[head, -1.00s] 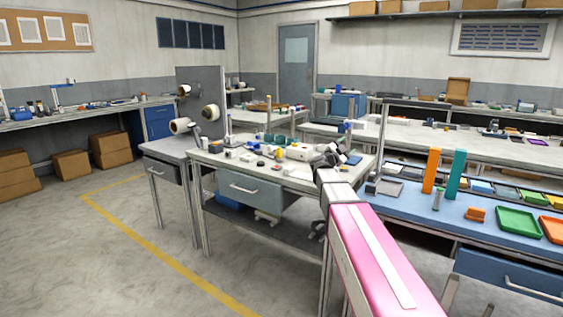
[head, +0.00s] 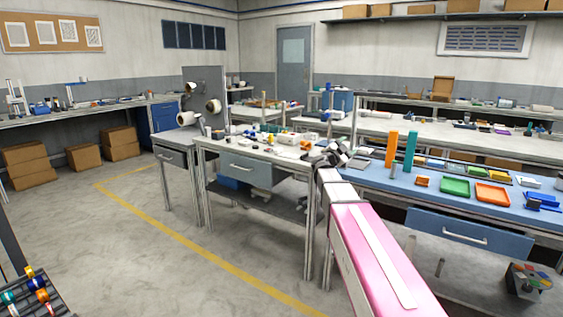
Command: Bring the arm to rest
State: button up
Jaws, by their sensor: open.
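My arm, with its pink link, reaches forward from the lower right of the head view. My gripper (head: 335,153) is at its far end, dark and small, in front of the right end of the white-topped workbench (head: 228,146). Its fingers are hard to make out at this size, but it appears open. I see nothing held in it.
A blue-topped bench (head: 420,196) with orange and green blocks and trays stands to the right. Small items crowd the white bench. Cardboard boxes (head: 119,143) sit by the left wall. The floor (head: 130,235) at the left is clear. A rack of coloured items (head: 36,292) shows at the lower left.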

jog(key=s+a+f+n+y, duration=0.3)
jog(key=a+f+n+y, duration=0.3)
jog(key=f+n+y, duration=0.4)
jog(key=s+a+f+n+y, duration=0.4)
jog(key=a+f+n+y, duration=0.35)
jog(key=f, duration=0.35)
jog(key=s+d+f+g, duration=0.2)
jog(key=s+f+g, duration=0.5)
jog(key=s, duration=0.6)
jog(key=s+d+f+n+g+h, duration=0.1)
jog(key=s+d+f+g, duration=0.1)
jog(key=s+f+g, duration=0.5)
jog(key=s+f, duration=0.4)
jog(key=s, duration=0.2)
jog(key=shift+s+d, duration=0.2)
jog(key=shift+d, duration=0.05)
